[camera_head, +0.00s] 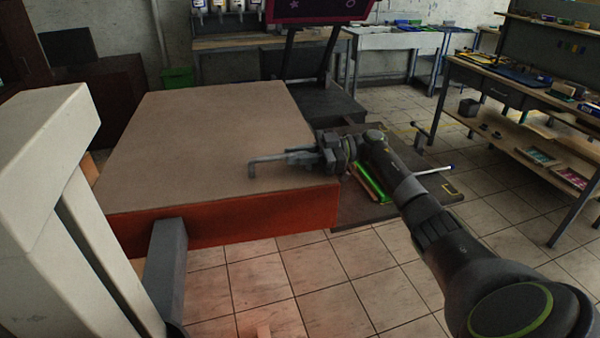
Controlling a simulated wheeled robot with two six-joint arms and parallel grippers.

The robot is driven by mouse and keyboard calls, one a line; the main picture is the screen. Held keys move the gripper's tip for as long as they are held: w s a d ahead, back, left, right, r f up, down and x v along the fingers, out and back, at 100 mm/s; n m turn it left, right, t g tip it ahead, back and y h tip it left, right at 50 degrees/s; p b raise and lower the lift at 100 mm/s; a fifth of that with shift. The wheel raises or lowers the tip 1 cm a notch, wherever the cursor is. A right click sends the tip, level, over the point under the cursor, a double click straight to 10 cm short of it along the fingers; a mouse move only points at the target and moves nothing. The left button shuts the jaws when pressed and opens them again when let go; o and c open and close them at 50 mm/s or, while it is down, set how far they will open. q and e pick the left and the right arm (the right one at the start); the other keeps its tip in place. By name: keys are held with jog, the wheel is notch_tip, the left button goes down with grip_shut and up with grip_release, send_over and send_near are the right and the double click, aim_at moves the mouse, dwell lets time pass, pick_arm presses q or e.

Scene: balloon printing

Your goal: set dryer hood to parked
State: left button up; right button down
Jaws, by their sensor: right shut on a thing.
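The dryer hood (200,125) appears to be the large box with a flat beige top and a glowing orange-red front side, in the left middle of the head view. A thin grey bent bar (268,162), which looks like its handle, shows over the right part of the top. My right gripper (300,158) reaches in from the right and is shut on this bar. The fingers hide part of the bar, and how it joins the hood cannot be seen clearly. My left gripper is not in view.
A dark platform (360,212) with green and red flat items (370,185) lies under my right arm. A dark stand with a sign (315,10) rises behind the hood. A shelf table (520,130) stands at the right. Tiled floor is open in front.

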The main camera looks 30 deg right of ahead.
aim_at(286, 167)
jog(key=shift+w+a+f+n+g+b, duration=0.1)
jog(key=shift+w+a+n+g+b, duration=0.1)
jog(key=shift+w+a+b, duration=0.35)
jog(key=shift+w+a+n+g+b, duration=0.25)
jog(key=shift+w+b, duration=0.2)
jog(key=shift+w, duration=0.25)
jog(key=shift+w+a, duration=0.1)
pick_arm(q)
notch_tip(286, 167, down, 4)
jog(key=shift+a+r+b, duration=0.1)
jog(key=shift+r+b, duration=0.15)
jog(key=shift+b, duration=0.1)
pick_arm(e)
jog(key=shift+r, duration=0.35)
jog(key=shift+r, duration=0.1)
